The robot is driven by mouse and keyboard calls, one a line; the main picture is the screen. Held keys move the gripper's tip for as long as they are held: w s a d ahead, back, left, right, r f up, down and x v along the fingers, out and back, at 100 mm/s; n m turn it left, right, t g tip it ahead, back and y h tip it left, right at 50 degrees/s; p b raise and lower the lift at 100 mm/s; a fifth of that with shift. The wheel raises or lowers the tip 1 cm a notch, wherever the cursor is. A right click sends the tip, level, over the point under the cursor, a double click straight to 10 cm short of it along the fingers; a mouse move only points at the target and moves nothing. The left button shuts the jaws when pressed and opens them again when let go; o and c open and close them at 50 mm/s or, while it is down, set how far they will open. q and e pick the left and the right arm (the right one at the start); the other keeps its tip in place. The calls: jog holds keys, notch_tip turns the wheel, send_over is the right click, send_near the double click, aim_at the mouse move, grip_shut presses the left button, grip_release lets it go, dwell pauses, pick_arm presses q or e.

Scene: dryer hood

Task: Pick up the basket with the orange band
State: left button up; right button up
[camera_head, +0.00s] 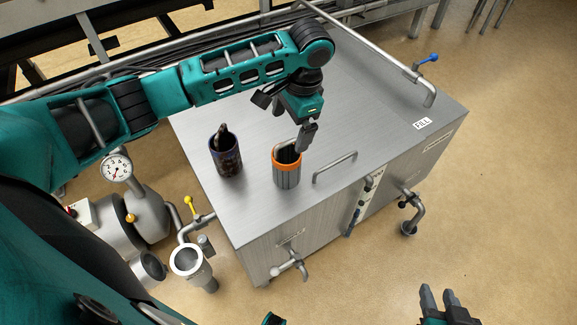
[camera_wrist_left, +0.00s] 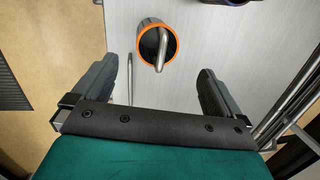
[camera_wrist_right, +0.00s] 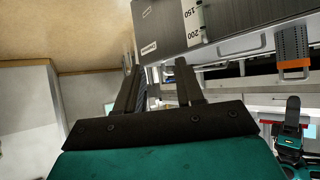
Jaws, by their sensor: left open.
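The basket with the orange band (camera_head: 287,175) is a grey ribbed cylinder with an orange rim and a metal handle. It stands upright on the steel cabinet top (camera_head: 262,205). It also shows in the left wrist view (camera_wrist_left: 146,40), ahead of the fingers, and in the right wrist view (camera_wrist_right: 293,45). My left gripper (camera_head: 294,122) is open above the basket, its near finger overlapping the rim in the head view. Nothing is between its fingers (camera_wrist_left: 160,90). My right gripper (camera_head: 439,294) is open and empty, low at the front right, away from the cabinet.
A dark patterned basket (camera_head: 226,160) stands left of the orange-banded one. A bar handle (camera_head: 335,168) rises from the cabinet top at right. A pipe with a blue valve (camera_head: 427,80) is at the far edge. A gauge (camera_head: 117,168) and a funnel (camera_head: 187,261) stand left.

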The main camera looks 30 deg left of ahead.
aim_at(288, 144)
pick_arm(q)
jog(key=f, duration=0.3)
jog(key=f+b, duration=0.1)
jog(key=f, duration=0.2)
jog(key=a+f+b, duration=0.1)
jog(key=f, duration=0.2)
jog(key=shift+w+a+f, duration=0.1)
jog(key=shift+f, duration=0.25)
jog(key=shift+r, duration=0.1)
jog(key=c, duration=1)
jog(key=shift+o, duration=0.2)
